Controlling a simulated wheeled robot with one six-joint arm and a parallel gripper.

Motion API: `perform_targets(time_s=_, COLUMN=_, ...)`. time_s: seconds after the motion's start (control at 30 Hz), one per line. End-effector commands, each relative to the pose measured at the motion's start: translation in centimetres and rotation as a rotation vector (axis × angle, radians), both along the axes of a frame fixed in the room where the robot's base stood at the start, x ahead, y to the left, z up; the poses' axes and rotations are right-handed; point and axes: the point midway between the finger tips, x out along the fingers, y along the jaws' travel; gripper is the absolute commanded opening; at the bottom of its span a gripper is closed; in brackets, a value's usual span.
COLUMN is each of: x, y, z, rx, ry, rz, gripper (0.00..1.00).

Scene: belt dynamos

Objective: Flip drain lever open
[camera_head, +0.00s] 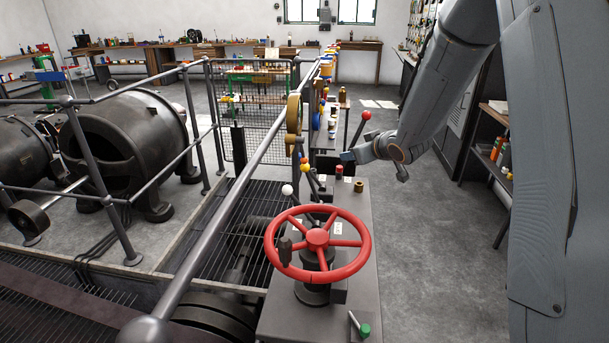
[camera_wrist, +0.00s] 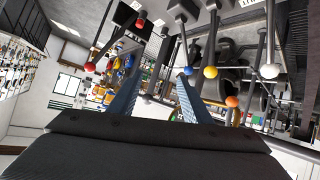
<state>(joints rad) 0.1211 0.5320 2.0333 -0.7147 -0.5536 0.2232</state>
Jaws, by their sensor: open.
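Several ball-topped levers rise from the grey console (camera_head: 359,215); no label is readable, so I cannot tell which is the drain lever. A red-knobbed lever (camera_head: 366,115) leans right, behind my gripper (camera_head: 374,164). White-knobbed (camera_head: 287,189) and yellow-knobbed (camera_head: 304,167) levers stand to the left. My gripper is open and empty, above the console's far right edge. In the wrist view its blue fingers (camera_wrist: 156,88) are spread; a dark rod (camera_wrist: 160,65) shows between them, its depth unclear. Red (camera_wrist: 89,66), yellow (camera_wrist: 210,72) and white (camera_wrist: 269,71) knobs show on either side.
A red handwheel (camera_head: 317,237) stands on the near part of the console, with a green knob (camera_head: 364,330) in front. A railing (camera_head: 228,198) runs along the left, beside a floor grating. Shelves (camera_head: 493,150) stand at the right. The floor right of the console is clear.

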Motion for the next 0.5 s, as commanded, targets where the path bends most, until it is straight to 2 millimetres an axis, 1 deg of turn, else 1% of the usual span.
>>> perform_targets(time_s=0.03, x=2.3, y=0.7, z=-1.4, rx=0.024, ry=-0.058, rz=0.068, gripper=0.44)
perform_targets(time_s=0.1, x=4.7, y=2.2, z=-2.1, rx=0.069, ry=-0.145, rz=0.184, gripper=0.44)
perform_targets(time_s=0.2, x=6.2, y=4.3, z=-3.6, rx=0.146, ry=-0.241, rz=0.355, gripper=0.44)
perform_targets(time_s=0.3, x=6.2, y=5.9, z=-5.3, rx=0.228, ry=-0.304, rz=0.517, gripper=0.44)
perform_targets(time_s=0.4, x=5.2, y=6.8, z=-6.8, rx=0.301, ry=-0.339, rz=0.65, gripper=0.44)
perform_targets(time_s=0.5, x=4.1, y=7.2, z=-7.8, rx=0.357, ry=-0.354, rz=0.742, gripper=0.44)
